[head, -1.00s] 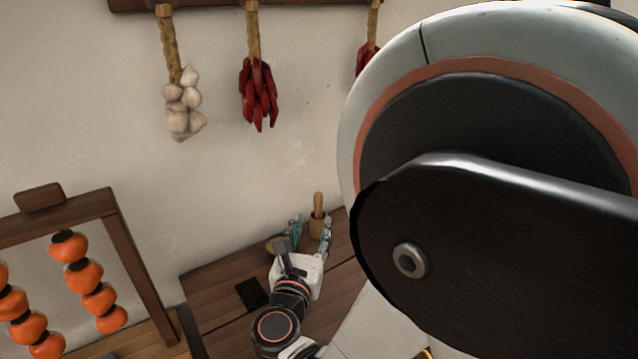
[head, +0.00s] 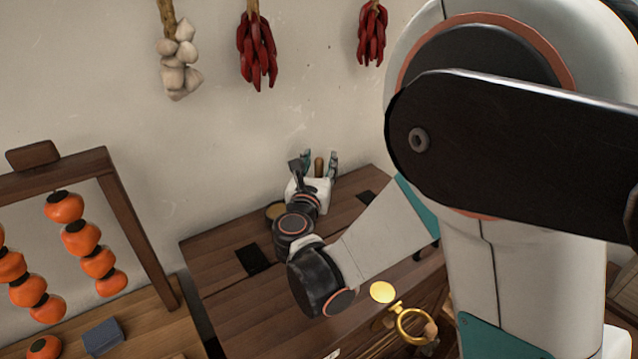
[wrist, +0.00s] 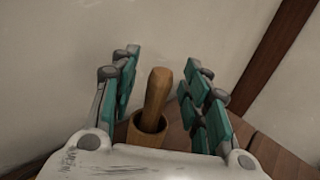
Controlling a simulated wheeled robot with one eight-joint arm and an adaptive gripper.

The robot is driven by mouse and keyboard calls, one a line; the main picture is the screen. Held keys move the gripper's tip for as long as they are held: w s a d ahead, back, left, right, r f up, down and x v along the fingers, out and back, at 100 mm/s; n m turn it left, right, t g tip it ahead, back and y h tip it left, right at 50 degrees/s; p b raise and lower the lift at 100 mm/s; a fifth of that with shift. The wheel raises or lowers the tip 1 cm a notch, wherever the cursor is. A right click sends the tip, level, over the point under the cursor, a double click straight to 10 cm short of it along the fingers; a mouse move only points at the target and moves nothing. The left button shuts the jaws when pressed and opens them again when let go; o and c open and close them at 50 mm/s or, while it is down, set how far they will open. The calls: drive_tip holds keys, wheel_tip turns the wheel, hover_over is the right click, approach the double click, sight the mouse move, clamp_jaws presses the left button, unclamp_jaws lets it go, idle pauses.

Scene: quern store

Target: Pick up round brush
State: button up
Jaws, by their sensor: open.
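A small round tan thing (head: 274,211), which may be the round brush, lies on the wooden chest top just left of my wrist. My arm partly hides it, so I cannot tell its shape for sure. My gripper (head: 319,161) is open and empty, fingers pointing toward the wall. In the wrist view, a wooden pestle (wrist: 157,92) standing in a wooden mortar (wrist: 147,131) shows between the open fingers, beyond the palm. No brush is clear in the wrist view.
The chest top (head: 225,286) has dark metal plates (head: 252,260) and bare room at its front left. A brass scale (head: 412,325) stands front right. A wooden rack of orange persimmons (head: 80,238) and a blue box (head: 102,337) are left. Garlic (head: 178,62) and chillies (head: 257,48) hang on the wall.

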drive_tip(key=shift+c, duration=0.6)
drive_tip(key=c, duration=0.9)
drive_tip(key=shift+r, duration=0.1)
